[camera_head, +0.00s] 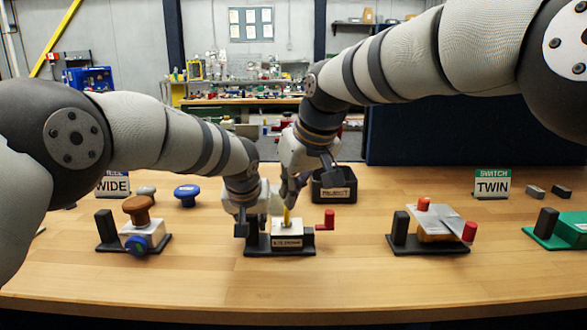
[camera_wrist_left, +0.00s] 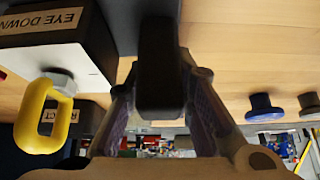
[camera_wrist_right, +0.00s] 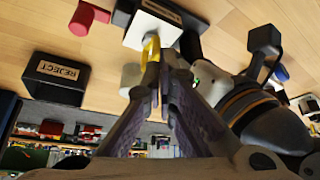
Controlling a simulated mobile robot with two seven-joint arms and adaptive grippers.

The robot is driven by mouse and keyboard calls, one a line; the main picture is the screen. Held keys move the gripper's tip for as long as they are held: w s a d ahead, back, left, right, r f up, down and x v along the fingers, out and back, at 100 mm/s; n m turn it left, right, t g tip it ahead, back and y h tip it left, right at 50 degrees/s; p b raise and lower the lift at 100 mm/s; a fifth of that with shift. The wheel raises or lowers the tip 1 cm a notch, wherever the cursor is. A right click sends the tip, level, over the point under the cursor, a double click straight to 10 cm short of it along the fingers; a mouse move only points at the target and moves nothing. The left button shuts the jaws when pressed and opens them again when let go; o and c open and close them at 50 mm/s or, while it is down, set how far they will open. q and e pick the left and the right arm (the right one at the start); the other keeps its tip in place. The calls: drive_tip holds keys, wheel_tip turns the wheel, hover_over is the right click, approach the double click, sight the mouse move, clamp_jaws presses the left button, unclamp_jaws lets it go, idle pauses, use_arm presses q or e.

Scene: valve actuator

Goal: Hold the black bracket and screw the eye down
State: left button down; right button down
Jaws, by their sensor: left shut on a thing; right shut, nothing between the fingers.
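The fixture's black base (camera_head: 280,251) stands mid-table with a white block labelled EYE DOWN (camera_head: 287,242). A yellow eye (camera_head: 287,216) stands upright on the block; it also shows in the left wrist view (camera_wrist_left: 43,118), above a pale nut. My left gripper (camera_head: 254,224) is shut on the upright black bracket (camera_wrist_left: 160,70), with a finger on each side. My right gripper (camera_head: 290,199) is shut and empty, pointing down just over the eye. In the right wrist view its fingertips (camera_wrist_right: 164,68) overlap the eye (camera_wrist_right: 152,47); I cannot tell whether they touch.
A black REJECT bin (camera_head: 334,187) stands behind. A brown-knobbed fixture (camera_head: 138,210) is at left, a red-handled fixture (camera_head: 430,232) at right. The front table strip is clear.

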sight(285, 219)
drive_tip(key=shift+w+d+r, duration=0.65)
drive_tip(key=shift+d+r, duration=0.6)
drive_tip(key=shift+r, duration=0.6)
wheel_tip(285, 219, down, 7)
drive_tip(key=shift+w+a, duration=0.35)
drive_tip(key=shift+a, duration=0.1)
drive_tip(key=shift+s+a, duration=0.25)
drive_tip(key=shift+s, duration=0.05)
idle(0.5)
drive_tip(key=shift+a, duration=0.1)
drive_tip(key=shift+s+a, duration=0.25)
drive_tip(key=shift+a, duration=0.3)
drive_tip(key=shift+a, duration=0.1)
drive_tip(key=shift+s, duration=0.1)
